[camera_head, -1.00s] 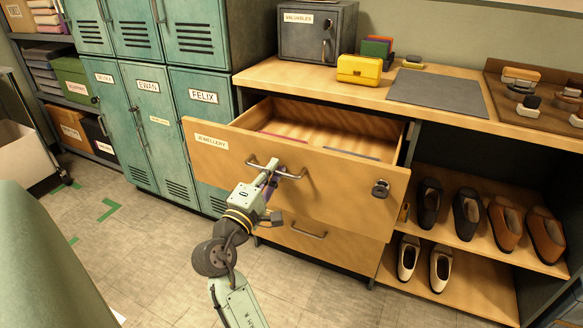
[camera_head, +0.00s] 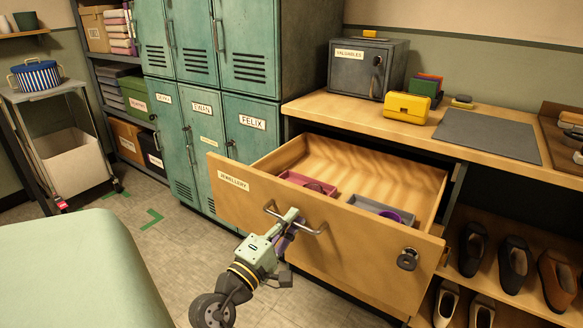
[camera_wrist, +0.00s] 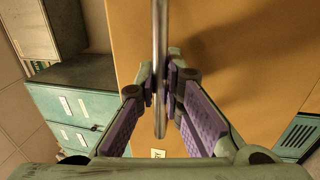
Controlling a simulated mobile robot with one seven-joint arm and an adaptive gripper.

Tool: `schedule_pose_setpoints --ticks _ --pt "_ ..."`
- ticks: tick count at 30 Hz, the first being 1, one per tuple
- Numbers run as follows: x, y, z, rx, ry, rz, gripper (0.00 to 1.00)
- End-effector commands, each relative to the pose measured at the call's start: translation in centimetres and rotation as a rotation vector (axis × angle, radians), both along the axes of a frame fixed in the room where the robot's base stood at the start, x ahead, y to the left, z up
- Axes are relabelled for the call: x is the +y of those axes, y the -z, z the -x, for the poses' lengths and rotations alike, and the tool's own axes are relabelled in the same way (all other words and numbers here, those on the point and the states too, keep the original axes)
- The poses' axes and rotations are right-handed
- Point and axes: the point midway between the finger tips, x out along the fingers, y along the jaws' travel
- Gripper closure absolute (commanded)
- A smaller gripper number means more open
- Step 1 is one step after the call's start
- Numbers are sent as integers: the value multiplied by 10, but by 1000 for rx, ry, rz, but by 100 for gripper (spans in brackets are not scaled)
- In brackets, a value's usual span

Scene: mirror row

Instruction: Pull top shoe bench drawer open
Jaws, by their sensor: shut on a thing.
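The top shoe bench drawer (camera_head: 330,235) has a wooden front with a "JEWELLERY" label and a padlock at its right. It stands well out from the bench (camera_head: 440,148), with its inside showing. A pinkish-red tray (camera_head: 300,184) and a grey tray (camera_head: 378,210) lie in it, with small purple items. My gripper (camera_head: 289,221) is at the drawer's metal bar handle (camera_head: 312,230). In the wrist view the purple-padded fingers (camera_wrist: 167,95) are shut on the handle bar (camera_wrist: 160,50), one on each side.
Teal lockers (camera_head: 190,130) stand left of the bench. A grey safe (camera_head: 366,68), a yellow box (camera_head: 406,107) and a dark mat (camera_head: 486,136) sit on the bench top. Shoes (camera_head: 515,262) fill open shelves at the right. Floor (camera_head: 165,225) is clear left of the drawer.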

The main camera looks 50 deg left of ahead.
Motion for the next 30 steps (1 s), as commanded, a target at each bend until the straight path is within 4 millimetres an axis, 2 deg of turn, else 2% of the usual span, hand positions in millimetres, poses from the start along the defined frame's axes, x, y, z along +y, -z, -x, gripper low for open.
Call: schedule_pose_setpoints --ticks 3,4,13,23,26,30 --pt "1 -1 1 -2 -4 0 100" --pt "1 -1 1 -2 -4 0 89" --pt "1 0 0 -1 -3 0 70" --pt "0 1 3 0 -3 1 70" --pt "-2 3 13 0 -6 1 70" --pt "-9 8 39 1 -7 2 70"
